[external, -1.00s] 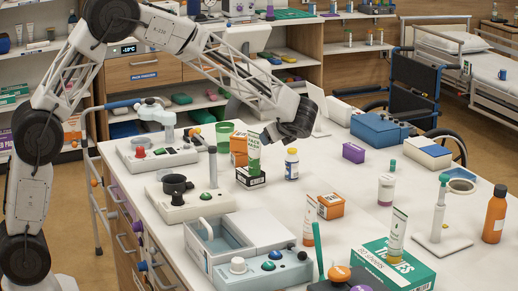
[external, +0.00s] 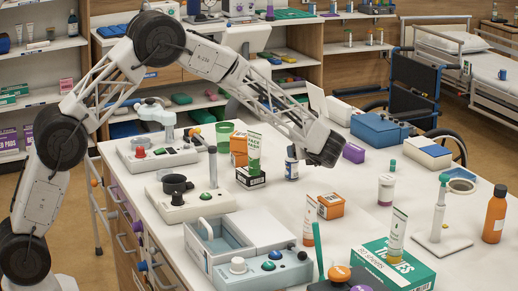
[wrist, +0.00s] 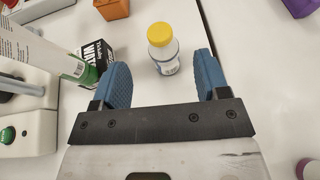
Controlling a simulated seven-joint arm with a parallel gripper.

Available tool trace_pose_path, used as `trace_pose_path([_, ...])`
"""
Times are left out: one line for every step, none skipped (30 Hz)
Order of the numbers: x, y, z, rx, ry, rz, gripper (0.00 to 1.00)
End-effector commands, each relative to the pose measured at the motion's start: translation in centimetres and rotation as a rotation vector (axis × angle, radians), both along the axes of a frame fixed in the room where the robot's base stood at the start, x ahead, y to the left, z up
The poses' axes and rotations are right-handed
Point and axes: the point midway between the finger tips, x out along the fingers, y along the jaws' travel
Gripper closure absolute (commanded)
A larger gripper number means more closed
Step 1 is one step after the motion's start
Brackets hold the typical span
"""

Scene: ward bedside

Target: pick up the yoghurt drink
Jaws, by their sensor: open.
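The yoghurt drink appears to be the small white bottle with a yellow cap (wrist: 161,48). It stands upright on the white counter; in the external view its lower body (external: 291,171) shows, with its cap hidden behind my gripper. In the wrist view my gripper (wrist: 160,68) is open, with its two blue fingers apart on either side of the bottle's line. The bottle appears just beyond the fingertips, roughly centred between them. I cannot tell whether either finger touches it. Nothing is held.
A black box (wrist: 98,52) with a green-and-white tube (external: 254,155) stands close left of the bottle. An orange box (external: 330,206) and a purple box (external: 353,153) are nearby. Counter between the bottle and purple box looks clear.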

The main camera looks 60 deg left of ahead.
Motion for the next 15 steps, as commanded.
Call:
trace_pose_path([0.0,0.1,0.0,0.000,0.000,0.000,0.32])
trace_pose_path([0.0,0.1,-0.1,0.000,0.000,0.000,0.32])
trace_pose_path([0.0,0.3,-0.1,0.000,0.000,0.001,0.32])
trace_pose_path([0.0,0.5,-0.2,0.000,0.000,0.001,0.32])
trace_pose_path([0.0,0.7,-0.3,-0.001,0.000,0.001,0.32])
trace_pose_path([0.0,1.0,-0.4,-0.001,0.000,0.001,0.32])
trace_pose_path([0.1,1.2,-0.5,-0.001,0.000,0.001,0.32])
trace_pose_path([0.1,1.5,-0.6,-0.001,0.000,0.001,0.32])
trace_pose_path([0.1,1.8,-0.7,-0.001,0.000,0.001,0.32])
trace_pose_path([0.1,2.0,-0.8,-0.001,0.000,0.001,0.32])
trace_pose_path([0.1,2.1,-0.9,-0.001,0.000,0.001,0.32])
trace_pose_path([0.1,2.3,-0.9,0.000,0.000,0.001,0.32])
trace_pose_path([0.2,2.4,-1.0,0.000,0.000,0.000,0.32])
trace_pose_path([0.2,2.4,-1.0,0.000,0.000,0.000,0.32])
trace_pose_path([0.2,2.4,-1.0,0.000,0.000,0.000,0.32])
